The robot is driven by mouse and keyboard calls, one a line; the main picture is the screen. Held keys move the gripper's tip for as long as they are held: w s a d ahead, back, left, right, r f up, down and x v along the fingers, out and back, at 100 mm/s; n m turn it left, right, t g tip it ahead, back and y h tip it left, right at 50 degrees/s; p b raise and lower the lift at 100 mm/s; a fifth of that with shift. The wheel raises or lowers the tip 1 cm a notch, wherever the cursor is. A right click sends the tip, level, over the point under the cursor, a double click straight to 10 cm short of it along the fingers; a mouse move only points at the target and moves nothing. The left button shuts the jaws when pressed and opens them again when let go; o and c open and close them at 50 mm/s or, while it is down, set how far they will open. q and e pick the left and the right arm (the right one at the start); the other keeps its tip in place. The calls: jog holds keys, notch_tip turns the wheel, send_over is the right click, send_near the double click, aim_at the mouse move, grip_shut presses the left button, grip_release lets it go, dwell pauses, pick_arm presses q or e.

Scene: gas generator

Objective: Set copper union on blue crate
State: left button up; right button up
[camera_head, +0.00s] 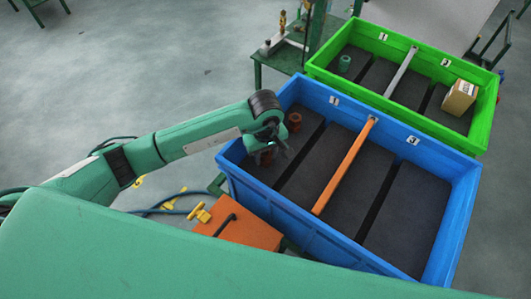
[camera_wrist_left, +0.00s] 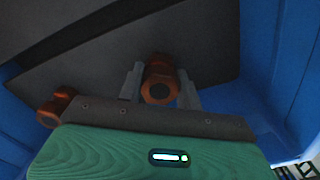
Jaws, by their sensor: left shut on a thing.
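My left gripper (camera_head: 275,152) is low inside the left part of the blue crate (camera_head: 345,248). In the left wrist view its two fingers (camera_wrist_left: 160,82) are on either side of a copper union (camera_wrist_left: 158,92) and shut on it. In the head view this union (camera_head: 266,158) shows partly behind the gripper, close to the dark crate floor; I cannot tell whether it touches the floor. A second copper union (camera_head: 294,122) stands in the crate near its back left corner. It also shows at the left in the left wrist view (camera_wrist_left: 50,112). My right gripper is not in view.
An orange divider bar (camera_head: 345,165) crosses the blue crate; its right part is empty. The green crate (camera_head: 482,125) behind holds a cardboard box (camera_head: 460,97) and a teal part (camera_head: 344,63). An orange box (camera_head: 238,225) with a yellow valve stands in front.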

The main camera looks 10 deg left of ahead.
aim_at(266, 153)
pick_arm(q)
jog(key=o, duration=1)
jog(key=shift+f, duration=0.1)
jog(key=shift+o, duration=0.2)
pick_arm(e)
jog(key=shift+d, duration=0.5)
pick_arm(q)
notch_tip(266, 153, up, 12)
jog(key=b, duration=0.3)
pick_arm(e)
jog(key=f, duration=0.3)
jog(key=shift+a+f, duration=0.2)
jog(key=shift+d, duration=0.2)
